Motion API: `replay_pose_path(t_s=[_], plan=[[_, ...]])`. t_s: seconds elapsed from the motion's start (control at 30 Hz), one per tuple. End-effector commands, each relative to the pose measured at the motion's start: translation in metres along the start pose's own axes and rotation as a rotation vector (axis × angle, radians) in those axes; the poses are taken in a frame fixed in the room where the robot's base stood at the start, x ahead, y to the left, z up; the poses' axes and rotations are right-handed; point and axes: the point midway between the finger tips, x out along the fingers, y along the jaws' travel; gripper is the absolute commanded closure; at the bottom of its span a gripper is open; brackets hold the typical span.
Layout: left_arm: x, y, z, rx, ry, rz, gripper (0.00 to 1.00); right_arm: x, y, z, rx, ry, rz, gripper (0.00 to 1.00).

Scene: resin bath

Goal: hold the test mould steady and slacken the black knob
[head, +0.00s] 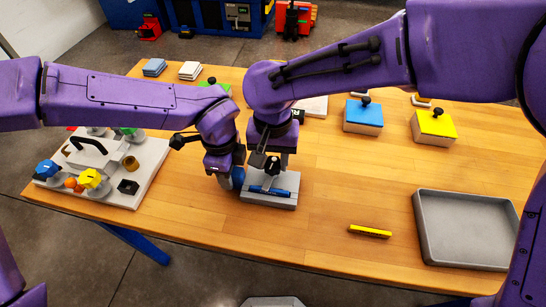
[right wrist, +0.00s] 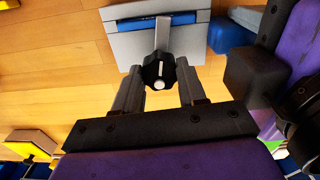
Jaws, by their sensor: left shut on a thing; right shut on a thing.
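The test mould (head: 283,201) is a grey block with a blue bar along its front, lying flat on the wooden table. The black knob (right wrist: 158,72) stands on the mould's upright part and has a pale pointer line. My right gripper (head: 268,164) is above the mould, its two fingers shut on either side of the knob. My left gripper (head: 232,179) is shut at the mould's left edge, beside a blue piece (right wrist: 229,36). Its fingertips are largely hidden, so the exact contact is unclear.
A grey board (head: 142,183) with coloured knobs and a black handle lies left. A yellow bar (head: 370,231) and an empty grey tray (head: 428,240) are right. Blue-topped (head: 363,116) and yellow-topped (head: 433,127) boxes stand behind. The table between mould and tray is mostly clear.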

Motion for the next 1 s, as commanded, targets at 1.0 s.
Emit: replay_pose_path(t_s=[1.0], plan=[[0.0001, 0.0000, 0.0001, 0.001, -0.001, 0.000, 1.00, -0.0013, -0.0010, 0.0000, -0.843, 0.002, -0.003, 0.90]])
